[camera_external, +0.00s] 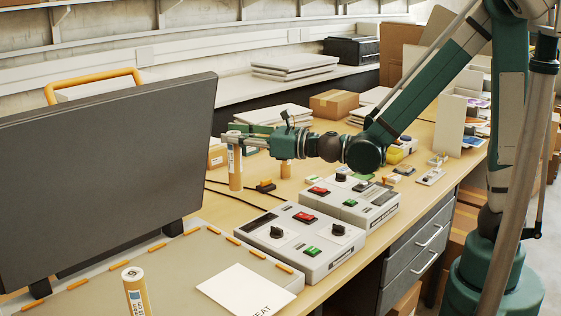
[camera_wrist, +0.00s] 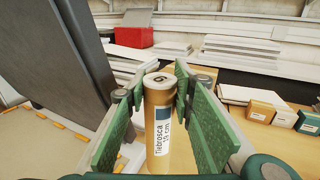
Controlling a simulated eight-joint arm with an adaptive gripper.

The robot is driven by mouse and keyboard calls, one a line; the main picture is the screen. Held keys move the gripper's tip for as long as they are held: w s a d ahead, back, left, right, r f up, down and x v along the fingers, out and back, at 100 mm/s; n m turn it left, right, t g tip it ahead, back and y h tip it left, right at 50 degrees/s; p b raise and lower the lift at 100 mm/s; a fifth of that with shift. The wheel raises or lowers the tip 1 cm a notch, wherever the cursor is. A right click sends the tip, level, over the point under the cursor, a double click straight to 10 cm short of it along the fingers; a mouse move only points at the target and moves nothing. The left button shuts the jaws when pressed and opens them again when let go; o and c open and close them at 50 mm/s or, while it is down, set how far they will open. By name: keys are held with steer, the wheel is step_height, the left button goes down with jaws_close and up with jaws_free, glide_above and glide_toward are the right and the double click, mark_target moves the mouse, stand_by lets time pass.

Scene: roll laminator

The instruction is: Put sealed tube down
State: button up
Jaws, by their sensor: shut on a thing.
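An upright tan tube with a pale cap and a white label (camera_external: 235,168) is held at the fingertips of my gripper (camera_external: 238,137). In the wrist view the same tube (camera_wrist: 159,150) stands between the green finger pads of my gripper (camera_wrist: 158,88), with its label facing the camera. My gripper is shut on it near its top. The tube's lower end is close to the wooden table (camera_external: 212,198); I cannot tell whether it touches. A second tan tube (camera_external: 136,292) stands upright at the front left.
The large dark panel of the machine (camera_external: 100,180) rises just left of the held tube. Control boxes with knobs and buttons (camera_external: 300,240) sit right and in front. A short orange cylinder (camera_external: 285,170) stands behind, and small cartons (camera_wrist: 265,108) are at the right in the wrist view.

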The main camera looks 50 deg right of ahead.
steer(key=s+a+n+g+y, duration=0.1)
steer(key=s+a, duration=0.5)
steer(key=a, duration=0.7)
steer(key=s+a+n+g+y, duration=0.1)
steer(key=s+a, duration=0.5)
steer(key=a, duration=0.8)
steer(key=s+a+n+g+y, duration=0.1)
steer(key=s+a+n+y, duration=0.1)
steer(key=s+a, duration=0.5)
steer(key=a+y, duration=0.1)
steer(key=a, duration=0.5)
steer(key=shift+a+r+g+y+p, duration=0.2)
steer(key=shift+r+g+y+p, duration=0.1)
steer(key=shift+g+y, duration=0.1)
steer(key=shift+f+b, duration=0.5)
steer(key=shift+f, duration=2.55)
steer(key=shift+f+b, duration=0.35)
steer(key=shift+f, duration=1.75)
